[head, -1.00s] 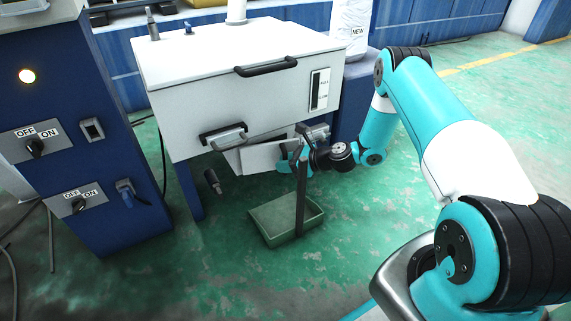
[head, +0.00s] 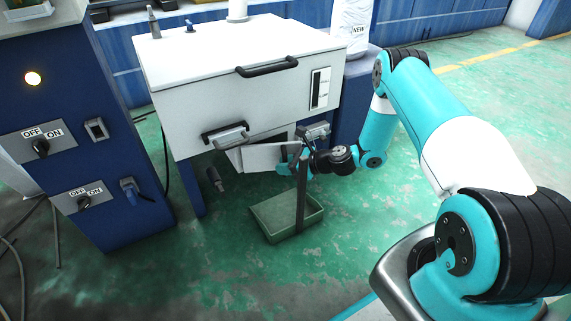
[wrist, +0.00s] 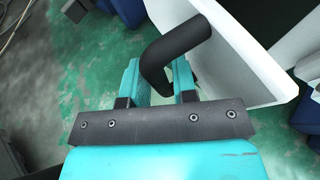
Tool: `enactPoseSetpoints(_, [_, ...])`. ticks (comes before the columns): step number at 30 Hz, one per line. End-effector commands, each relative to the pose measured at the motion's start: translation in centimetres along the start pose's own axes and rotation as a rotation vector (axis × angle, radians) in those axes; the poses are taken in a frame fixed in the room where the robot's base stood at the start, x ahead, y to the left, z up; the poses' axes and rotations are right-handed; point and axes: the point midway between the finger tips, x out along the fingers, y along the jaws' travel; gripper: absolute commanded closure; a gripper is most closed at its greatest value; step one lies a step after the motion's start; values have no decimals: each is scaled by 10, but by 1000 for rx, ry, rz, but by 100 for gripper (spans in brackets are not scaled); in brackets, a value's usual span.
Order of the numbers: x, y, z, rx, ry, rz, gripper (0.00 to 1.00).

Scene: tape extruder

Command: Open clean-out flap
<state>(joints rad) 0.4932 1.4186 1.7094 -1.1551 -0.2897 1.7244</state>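The white clean-out flap (head: 266,157) hangs tilted outward under the white box, with a dark opening (head: 277,138) behind its upper edge. In the wrist view the flap (wrist: 235,50) is a pale panel at the upper right, and its black bent handle (wrist: 180,48) runs down between my teal fingers. My gripper (wrist: 158,84) appears shut on this handle; the handle fills the gap between the fingers. In the head view my gripper (head: 291,158) is at the flap's right side, partly hidden by a dark upright bar.
A green tray (head: 262,228) stands on the floor below, with the dark upright bar (head: 301,190) at its right side. The white box (head: 225,85) has a black lid handle (head: 266,67) and a front handle (head: 225,135). A blue switch cabinet (head: 75,140) stands left. Floor in front is clear.

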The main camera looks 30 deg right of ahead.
Motion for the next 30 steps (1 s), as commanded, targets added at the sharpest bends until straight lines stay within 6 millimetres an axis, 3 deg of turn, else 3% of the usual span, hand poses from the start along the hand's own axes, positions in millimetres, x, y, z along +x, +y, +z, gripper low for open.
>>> enactPoseSetpoints(5, [-1,0,0,0,0,-1,74])
enactPoseSetpoints(10, [-18,-1,3,4,1,-3,74])
enactPoseSetpoints(24, [-132,-1,5,4,0,-6,74])
enactPoseSetpoints(30, [-164,-1,2,2,0,-3,74])
